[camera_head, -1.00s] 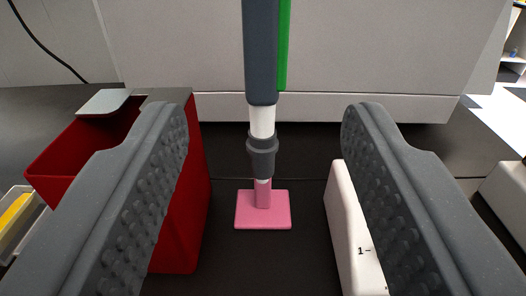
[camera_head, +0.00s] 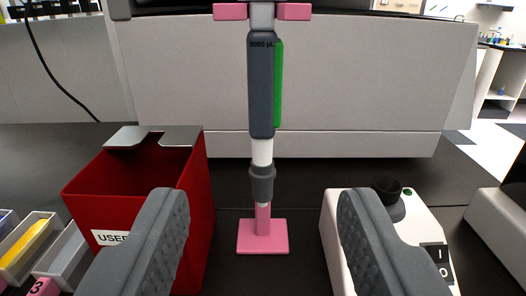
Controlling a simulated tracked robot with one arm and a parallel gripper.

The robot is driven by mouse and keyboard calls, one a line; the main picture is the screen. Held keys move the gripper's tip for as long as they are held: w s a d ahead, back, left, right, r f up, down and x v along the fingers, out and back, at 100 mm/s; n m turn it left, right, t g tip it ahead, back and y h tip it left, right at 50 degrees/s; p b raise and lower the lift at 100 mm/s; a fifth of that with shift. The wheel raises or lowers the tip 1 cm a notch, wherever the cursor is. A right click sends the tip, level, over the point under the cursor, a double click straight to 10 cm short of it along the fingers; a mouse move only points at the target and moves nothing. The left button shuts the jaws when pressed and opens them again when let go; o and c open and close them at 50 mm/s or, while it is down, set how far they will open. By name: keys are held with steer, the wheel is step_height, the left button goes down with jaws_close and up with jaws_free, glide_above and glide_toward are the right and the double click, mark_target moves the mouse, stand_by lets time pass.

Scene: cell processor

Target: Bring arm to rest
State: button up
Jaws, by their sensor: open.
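My gripper (camera_head: 263,225) is open and empty in the head camera view, with its two grey ridged fingers wide apart at the lower left and lower right. Between and beyond them a pipette (camera_head: 261,90), dark grey with a green strip and marked 5000 µL, hangs upright on a pink stand (camera_head: 263,237). The fingers do not touch the pipette. The rest of my arm is out of view.
A red bin (camera_head: 128,190) labelled USED stands at left, partly behind the left finger. A white device (camera_head: 428,225) with a black cup (camera_head: 386,190) and a switch is at right. Small trays (camera_head: 28,245) sit at far left. A pale wall panel (camera_head: 350,90) stands behind.

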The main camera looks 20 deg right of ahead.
steer(key=s+a+r+n+y, duration=0.1)
steer(key=s+a+r, duration=0.3)
steer(key=r, duration=0.5)
steer(key=s+a+r+y, duration=0.1)
steer(key=s+a+r, duration=0.2)
steer(key=a+r, duration=0.45)
steer(key=s+a+r+n+g+y, duration=0.1)
steer(key=s+a+r, duration=0.2)
steer(key=s+r, duration=0.4)
steer(key=s+a+r+n+y, duration=0.1)
steer(key=s+a+r, duration=0.3)
steer(key=s+r, duration=0.4)
steer(key=s+y, duration=0.1)
steer(key=s, duration=0.2)
steer(key=shift+r+g, duration=0.2)
steer(key=shift+g, duration=0.2)
steer(key=shift+s, duration=0.1)
steer(key=c, duration=0.4)
steer(key=shift+d, duration=0.1)
steer(key=shift+c, duration=0.3)
